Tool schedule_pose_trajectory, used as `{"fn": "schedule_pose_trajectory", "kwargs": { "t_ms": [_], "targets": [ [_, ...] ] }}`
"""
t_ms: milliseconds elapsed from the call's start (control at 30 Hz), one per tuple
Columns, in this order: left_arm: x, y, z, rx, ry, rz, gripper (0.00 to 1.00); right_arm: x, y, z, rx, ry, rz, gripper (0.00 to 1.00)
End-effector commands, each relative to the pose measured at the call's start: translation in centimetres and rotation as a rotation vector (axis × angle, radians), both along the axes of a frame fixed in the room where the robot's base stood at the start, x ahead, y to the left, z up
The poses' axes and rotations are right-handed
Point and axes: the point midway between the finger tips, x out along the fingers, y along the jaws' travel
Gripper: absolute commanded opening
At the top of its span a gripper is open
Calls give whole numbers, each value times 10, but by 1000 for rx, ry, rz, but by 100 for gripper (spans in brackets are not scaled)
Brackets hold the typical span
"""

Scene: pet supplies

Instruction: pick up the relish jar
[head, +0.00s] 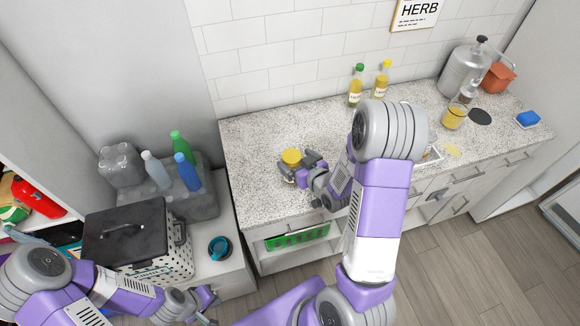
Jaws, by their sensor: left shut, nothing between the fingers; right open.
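A small jar with a yellow lid (291,156), which looks like the relish jar, stands on the speckled counter near its left part. Its label cannot be read and its lower body is partly hidden by my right gripper. My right gripper (297,169) is open, low over the counter, with its fingers right at the jar; I cannot tell whether they touch it. My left gripper (208,302) is shut and empty, low at the bottom left, away from the counter and beside the white cabinet.
Two yellow bottles (356,86) (382,80) stand against the tiled wall. A yellow-filled glass container (453,117), a metal dispenser (464,68) and a blue sponge-like block (528,118) are at the right. A lidded basket (126,235) and a teal bowl (219,248) are at the left.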

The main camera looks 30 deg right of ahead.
Motion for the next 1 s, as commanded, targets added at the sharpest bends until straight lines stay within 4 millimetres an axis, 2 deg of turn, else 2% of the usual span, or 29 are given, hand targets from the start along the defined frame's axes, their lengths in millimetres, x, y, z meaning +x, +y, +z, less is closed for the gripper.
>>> {"fn": "schedule_pose_trajectory", "kwargs": {
  "t_ms": [200,300,600,1000],
  "targets": [
    [0,0,9,0,-1,0,0,33,4,-5,-1,2,3,94],
    [0,0,10,0,-1,0,0,42,3,-9,-1,1,3,94],
    [0,0,9,0,-1,0,0,45,3,-11,0,0,1,94],
    [0,0,9,0,-1,0,0,45,3,-11,0,0,1,33]
  ]
}}
